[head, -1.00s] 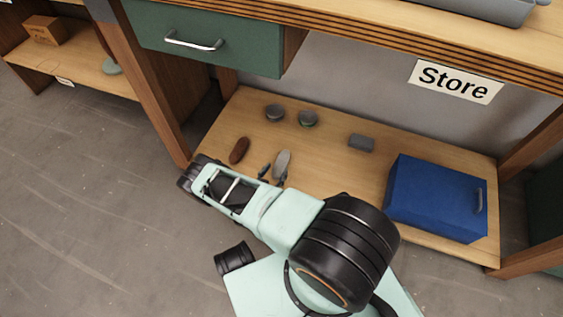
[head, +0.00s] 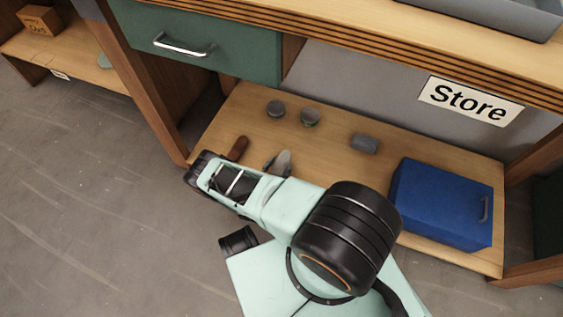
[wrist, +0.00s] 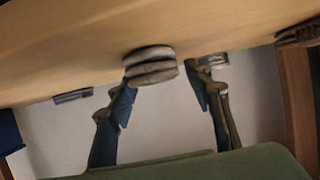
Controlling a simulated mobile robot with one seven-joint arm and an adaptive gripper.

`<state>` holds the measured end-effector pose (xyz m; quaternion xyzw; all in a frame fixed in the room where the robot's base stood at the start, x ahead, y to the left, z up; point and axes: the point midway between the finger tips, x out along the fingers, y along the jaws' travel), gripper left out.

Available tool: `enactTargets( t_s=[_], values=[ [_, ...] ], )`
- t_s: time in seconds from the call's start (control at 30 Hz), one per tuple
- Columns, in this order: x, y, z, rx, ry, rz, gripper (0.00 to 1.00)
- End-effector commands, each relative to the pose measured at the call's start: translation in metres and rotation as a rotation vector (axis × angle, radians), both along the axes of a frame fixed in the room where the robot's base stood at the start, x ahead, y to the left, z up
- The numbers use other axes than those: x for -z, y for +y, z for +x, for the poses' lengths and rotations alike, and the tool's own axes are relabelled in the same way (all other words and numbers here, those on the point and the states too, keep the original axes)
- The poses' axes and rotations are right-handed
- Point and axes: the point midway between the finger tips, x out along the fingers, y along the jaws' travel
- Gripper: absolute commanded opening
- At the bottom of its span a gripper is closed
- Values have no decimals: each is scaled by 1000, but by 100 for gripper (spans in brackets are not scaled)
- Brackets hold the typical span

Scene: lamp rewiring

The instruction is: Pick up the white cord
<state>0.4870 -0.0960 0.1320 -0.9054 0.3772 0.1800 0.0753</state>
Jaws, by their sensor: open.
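A pale grey-white bundle of stacked loops, which looks like the white cord (wrist: 150,65), lies on the lower wooden shelf. In the head view the pale cord (head: 283,160) is partly hidden behind my arm. My gripper (wrist: 167,82) is open, with its two blue-grey fingers apart. In the wrist view the bundle overlaps the left fingertip and reaches into the gap between the fingers. I cannot tell whether they touch.
The shelf (head: 318,150) also holds a brown object (head: 238,148), two round grey pieces (head: 275,108) (head: 310,116), a grey block (head: 364,143) and a blue box (head: 442,203). A green drawer (head: 200,40) and the bench top overhang the shelf. A wooden leg stands at left.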

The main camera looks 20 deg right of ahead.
Motion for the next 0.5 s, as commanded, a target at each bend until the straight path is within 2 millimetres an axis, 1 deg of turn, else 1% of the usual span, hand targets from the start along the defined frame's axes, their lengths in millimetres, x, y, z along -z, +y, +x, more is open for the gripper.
enactTargets(
  t_s=[0.13, 0.5],
  values=[
    [0, 0, 0, 0, 0, 0, 45],
    [0, 0, 0, 0, 0, 0, 5]
  ],
)
